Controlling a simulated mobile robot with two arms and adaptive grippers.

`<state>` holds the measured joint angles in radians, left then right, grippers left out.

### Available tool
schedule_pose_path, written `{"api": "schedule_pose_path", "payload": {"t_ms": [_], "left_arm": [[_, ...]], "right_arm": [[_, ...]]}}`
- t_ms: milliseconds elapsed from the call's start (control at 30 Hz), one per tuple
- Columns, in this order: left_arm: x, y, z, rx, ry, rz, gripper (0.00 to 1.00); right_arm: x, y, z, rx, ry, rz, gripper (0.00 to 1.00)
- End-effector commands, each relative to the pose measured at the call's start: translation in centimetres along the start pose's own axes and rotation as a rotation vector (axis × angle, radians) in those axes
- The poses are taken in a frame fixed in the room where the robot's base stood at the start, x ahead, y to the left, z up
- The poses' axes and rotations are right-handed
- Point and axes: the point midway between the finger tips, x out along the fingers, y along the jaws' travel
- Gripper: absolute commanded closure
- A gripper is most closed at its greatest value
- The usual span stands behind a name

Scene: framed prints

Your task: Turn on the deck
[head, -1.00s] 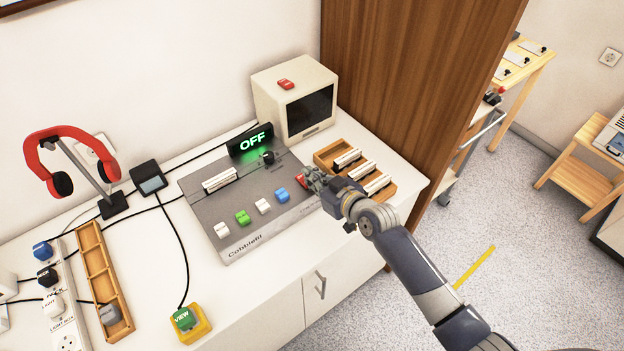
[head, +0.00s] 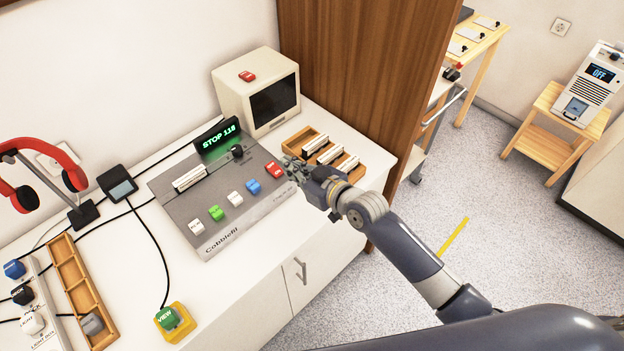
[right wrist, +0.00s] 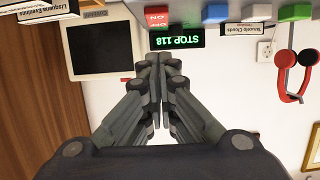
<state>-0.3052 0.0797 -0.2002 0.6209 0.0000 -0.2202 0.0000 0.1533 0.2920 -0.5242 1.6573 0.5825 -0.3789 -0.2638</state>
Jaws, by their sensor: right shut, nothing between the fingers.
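The deck (head: 205,222) is a grey slab marked "Cobblefil" on the white cabinet top. Its front row holds white, green, white and blue buttons and a red switch (head: 275,170) at the right end. Its small display (head: 217,139) reads "STOP 118" in green. In the right wrist view the red switch (right wrist: 157,17) shows ON and OFF lettering, and the display (right wrist: 177,38) appears upside down. My right gripper (head: 289,165) is shut and empty, just right of the red switch; in the wrist view its closed fingertips (right wrist: 160,58) point toward the display and switch. My left gripper is out of view.
A cream monitor (head: 240,100) with a dark screen stands behind the deck. A wooden rack (head: 357,173) of cassettes lies close to my right gripper. Red headphones (head: 62,160), a wooden tray (head: 68,262) and a green VIEW button (head: 168,318) are at left.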

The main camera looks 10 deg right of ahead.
Motion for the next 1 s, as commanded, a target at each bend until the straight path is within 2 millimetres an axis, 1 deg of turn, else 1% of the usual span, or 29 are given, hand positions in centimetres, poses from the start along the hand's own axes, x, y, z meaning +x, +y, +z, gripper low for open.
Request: {"api": "schedule_pose_path", "payload": {"t_ms": [33, 200, 300, 400, 600, 1000], "left_arm": [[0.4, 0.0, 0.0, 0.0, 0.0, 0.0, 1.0], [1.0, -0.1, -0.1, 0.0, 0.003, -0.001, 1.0], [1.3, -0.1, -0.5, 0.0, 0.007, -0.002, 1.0], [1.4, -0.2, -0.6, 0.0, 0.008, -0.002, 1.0], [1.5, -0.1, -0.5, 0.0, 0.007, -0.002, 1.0], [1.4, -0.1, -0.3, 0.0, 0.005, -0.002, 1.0]], "right_arm": [[-0.9, 0.1, 0.4, -0.002, 0.002, 0.001, 1.0], [-3.8, 0.1, 0.9, -0.002, 0.004, 0.001, 1.0], [-5.2, 0.1, 1.1, -0.002, 0.004, 0.002, 1.0], [-6.1, 0.1, 1.2, -0.002, 0.004, 0.002, 1.0], [-6.9, 0.1, 1.3, 0.0, 0.005, 0.001, 1.0], [-6.8, 0.1, 1.2, 0.0, 0.005, 0.001, 1.0]]}}
